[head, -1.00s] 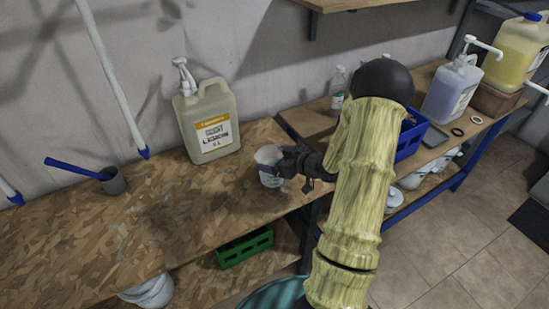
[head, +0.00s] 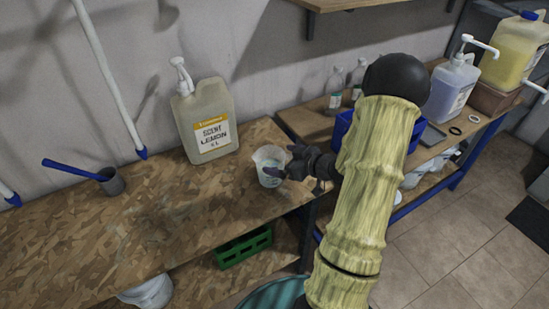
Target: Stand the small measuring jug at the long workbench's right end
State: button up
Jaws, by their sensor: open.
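The small measuring jug (head: 267,163) is a translucent, whitish cup with a spout and bluish-green marks. It stands upright on the right end of the long workbench (head: 140,227), a brown chipboard top. My gripper (head: 287,169) is just to the right of the jug, its dark fingers open and close to the jug's right side. I cannot tell whether a finger still touches the jug. My arm hides part of the area to the right.
A scent lemon jerrycan with a pump (head: 206,122) stands behind left of the jug. A grey cup with a blue handle (head: 112,181) is further left. A second bench to the right holds a blue crate (head: 341,127), bottles and drums. A green crate (head: 243,247) sits on the shelf below.

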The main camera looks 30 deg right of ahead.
jog(key=v, duration=0.7)
jog(key=shift+s+r, duration=0.2)
jog(key=shift+s, duration=0.15)
jog(key=w+a+r+m+g+h, duration=0.1)
jog(key=w+a+m+g+h, duration=0.1)
jog(key=w+a+g+h, duration=0.25)
jog(key=s+a+r+m+g, duration=0.1)
jog(key=s+a+g, duration=0.1)
jog(key=s+a, duration=0.4)
jog(key=s+a+r+m+g+h, duration=0.1)
jog(key=s+a+g, duration=0.2)
jog(key=s+a, duration=0.4)
jog(key=a, duration=0.3)
jog(key=shift+s+m, duration=0.3)
jog(key=shift+m, duration=0.1)
